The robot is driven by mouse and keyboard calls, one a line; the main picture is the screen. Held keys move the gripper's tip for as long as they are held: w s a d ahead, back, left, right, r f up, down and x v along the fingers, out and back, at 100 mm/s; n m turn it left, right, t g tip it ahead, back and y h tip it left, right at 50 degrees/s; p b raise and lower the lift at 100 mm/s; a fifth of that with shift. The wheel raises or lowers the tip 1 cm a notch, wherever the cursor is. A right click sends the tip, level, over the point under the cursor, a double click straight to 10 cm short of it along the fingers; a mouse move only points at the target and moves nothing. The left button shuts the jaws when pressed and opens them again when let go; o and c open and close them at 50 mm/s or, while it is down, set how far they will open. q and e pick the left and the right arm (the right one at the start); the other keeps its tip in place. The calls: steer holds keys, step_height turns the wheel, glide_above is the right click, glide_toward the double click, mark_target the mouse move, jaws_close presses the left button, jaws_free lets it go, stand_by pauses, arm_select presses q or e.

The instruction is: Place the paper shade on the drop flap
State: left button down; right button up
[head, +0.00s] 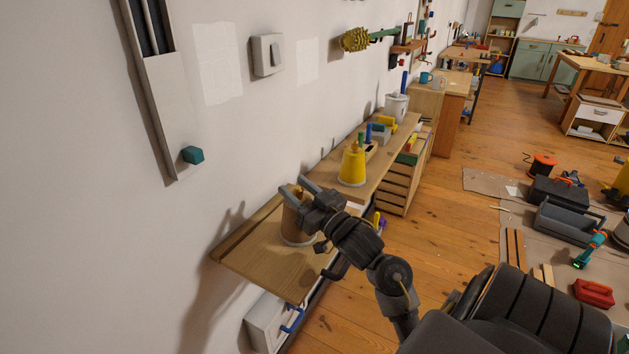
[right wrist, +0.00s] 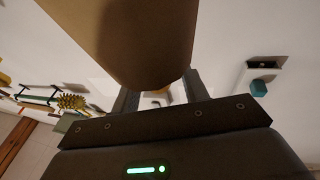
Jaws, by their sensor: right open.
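The paper shade (head: 294,222) is a brown, tapered cylinder with a pale lower rim. It appears to stand upright on the drop flap (head: 258,255), a light wooden board against the wall, near its right part. My right gripper (head: 297,188) is at the top of the shade, its fingers open and partly hiding it. In the right wrist view the shade (right wrist: 130,40) fills the upper middle, in front of the open fingers (right wrist: 160,95). I cannot tell if the fingers touch it. My left gripper is not in view.
A yellow cone-shaped item (head: 352,168) stands on the wooden shelf (head: 378,172) behind the flap. A white box with a blue handle (head: 268,322) hangs below the flap. The left part of the flap is bare. Tools lie on cardboard at the right.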

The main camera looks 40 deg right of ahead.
steer(key=v, duration=0.4)
steer(key=shift+s+f, duration=0.25)
steer(key=shift+s, duration=0.1)
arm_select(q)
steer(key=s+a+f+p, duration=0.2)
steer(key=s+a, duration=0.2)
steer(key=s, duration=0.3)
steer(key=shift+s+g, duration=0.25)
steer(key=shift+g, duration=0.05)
arm_select(e)
steer(key=s, duration=1.2)
steer(key=shift+d, duration=0.2)
steer(key=shift+r, duration=0.1)
